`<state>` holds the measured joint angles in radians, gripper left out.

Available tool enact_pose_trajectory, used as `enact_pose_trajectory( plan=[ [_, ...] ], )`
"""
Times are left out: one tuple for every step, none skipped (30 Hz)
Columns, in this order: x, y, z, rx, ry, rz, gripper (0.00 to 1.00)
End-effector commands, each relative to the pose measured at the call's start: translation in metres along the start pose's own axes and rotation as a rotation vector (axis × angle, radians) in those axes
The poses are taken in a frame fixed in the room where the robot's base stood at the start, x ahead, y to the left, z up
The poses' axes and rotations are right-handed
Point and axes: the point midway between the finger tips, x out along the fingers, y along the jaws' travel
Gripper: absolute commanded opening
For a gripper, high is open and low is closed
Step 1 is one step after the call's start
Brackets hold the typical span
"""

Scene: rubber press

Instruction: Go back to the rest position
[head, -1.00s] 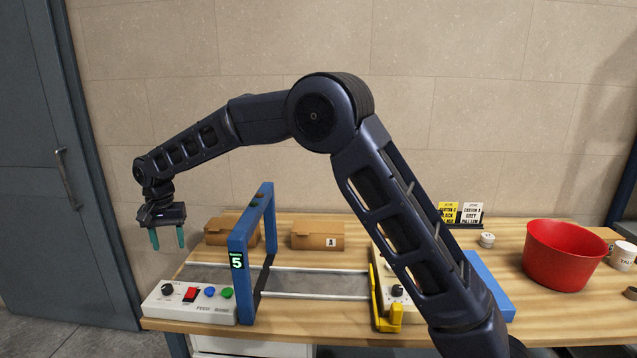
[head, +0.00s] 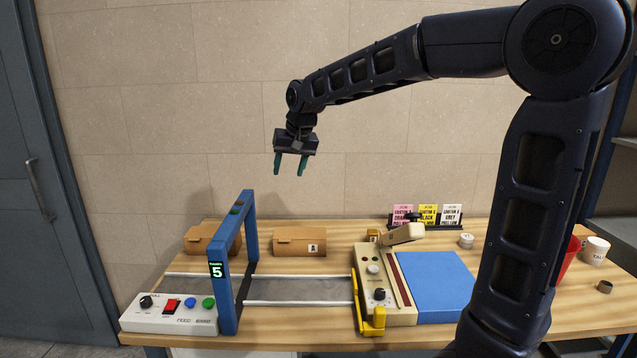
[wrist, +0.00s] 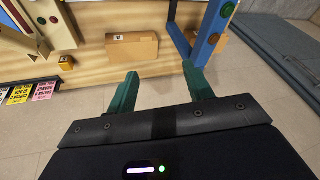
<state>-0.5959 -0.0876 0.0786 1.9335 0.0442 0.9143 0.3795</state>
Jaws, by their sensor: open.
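My gripper (head: 290,164) hangs in the air in front of the wall, high above the bench, in the head view. Its two teal fingers are apart with nothing between them. In the wrist view the open fingers (wrist: 160,90) also show empty. Beneath it on the bench stands a brown carton marked A (head: 298,242). My arm bends over from the right side of the head view, and its upright link hides part of the bench's right side.
A blue frame (head: 228,268) with a display showing 5 stands over the grey belt (head: 305,290). A control box (head: 170,316) sits front left. A cream press unit (head: 385,285) stands beside a blue pad (head: 437,285). Colored cards (head: 428,214) stand behind; a red bowl (head: 570,257) is partly hidden.

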Motion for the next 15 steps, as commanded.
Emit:
enact_pose_trajectory(
  plan=[
    [-0.012, 0.020, 0.006, 0.007, 0.022, 0.007, 0.52],
    [-0.017, 0.031, 0.010, 0.010, 0.031, 0.012, 0.52],
    [-0.023, 0.046, 0.015, 0.012, 0.044, 0.019, 0.52],
    [-0.028, 0.057, 0.020, 0.015, 0.051, 0.025, 0.52],
    [-0.032, 0.067, 0.025, 0.018, 0.059, 0.032, 0.52],
    [-0.038, 0.082, 0.033, 0.023, 0.067, 0.042, 0.52],
    [-0.042, 0.093, 0.039, 0.028, 0.073, 0.050, 0.52],
    [-0.046, 0.104, 0.045, 0.032, 0.078, 0.058, 0.52],
    [-0.050, 0.118, 0.055, 0.040, 0.083, 0.070, 0.52],
    [-0.054, 0.129, 0.062, 0.046, 0.088, 0.079, 0.52],
    [-0.056, 0.139, 0.070, 0.052, 0.090, 0.088, 0.52],
    [-0.059, 0.153, 0.081, 0.061, 0.092, 0.101, 0.52],
    [-0.062, 0.163, 0.090, 0.068, 0.095, 0.111, 0.52],
    [-0.064, 0.173, 0.099, 0.076, 0.096, 0.120, 0.52],
    [-0.067, 0.186, 0.111, 0.086, 0.096, 0.133, 0.52]
  ],
)
